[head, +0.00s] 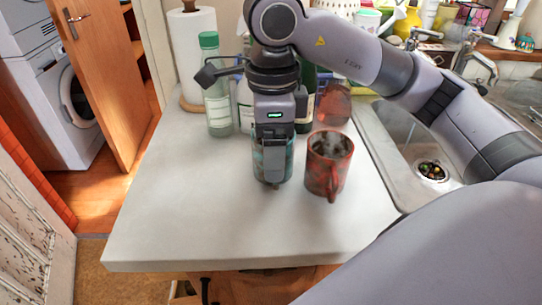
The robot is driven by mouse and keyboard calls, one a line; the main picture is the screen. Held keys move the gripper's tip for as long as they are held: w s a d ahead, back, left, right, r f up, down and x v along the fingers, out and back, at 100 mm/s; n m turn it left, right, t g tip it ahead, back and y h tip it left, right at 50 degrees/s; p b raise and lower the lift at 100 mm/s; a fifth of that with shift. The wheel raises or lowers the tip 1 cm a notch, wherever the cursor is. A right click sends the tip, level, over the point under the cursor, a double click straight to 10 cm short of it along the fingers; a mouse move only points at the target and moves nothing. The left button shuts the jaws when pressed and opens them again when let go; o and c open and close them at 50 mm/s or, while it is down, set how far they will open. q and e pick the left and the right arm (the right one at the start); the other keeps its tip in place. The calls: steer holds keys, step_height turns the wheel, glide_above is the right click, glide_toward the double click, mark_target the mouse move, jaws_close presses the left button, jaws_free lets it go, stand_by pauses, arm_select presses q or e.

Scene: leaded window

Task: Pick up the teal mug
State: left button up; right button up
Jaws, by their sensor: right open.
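The teal mug (258,166) stands on the pale worktop (180,215), mostly hidden behind my right gripper (274,160). Teal patches of it show on both sides of the fingers. My right gripper points down over the mug and is open. I cannot tell whether its fingers are around the mug or just in front of it, or whether they touch it. A red-brown mug (325,170) stands close to the right of the teal mug, with its handle towards me. My left gripper is not in view.
A clear green-capped bottle (217,105), more bottles and a paper towel roll (190,45) stand behind the gripper. A reddish jar (334,103) is behind the red-brown mug. The sink (395,150) lies right. The worktop's front left is clear.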

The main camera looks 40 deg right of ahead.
steer(key=shift+s+d+f, duration=0.1)
steer(key=shift+d+f, duration=0.05)
steer(key=shift+f, duration=1.3)
steer(key=shift+d+f, duration=0.1)
steer(key=shift+f, duration=1.3)
steer(key=c, duration=1.3)
jaws_close()
steer(key=shift+r, duration=0.15)
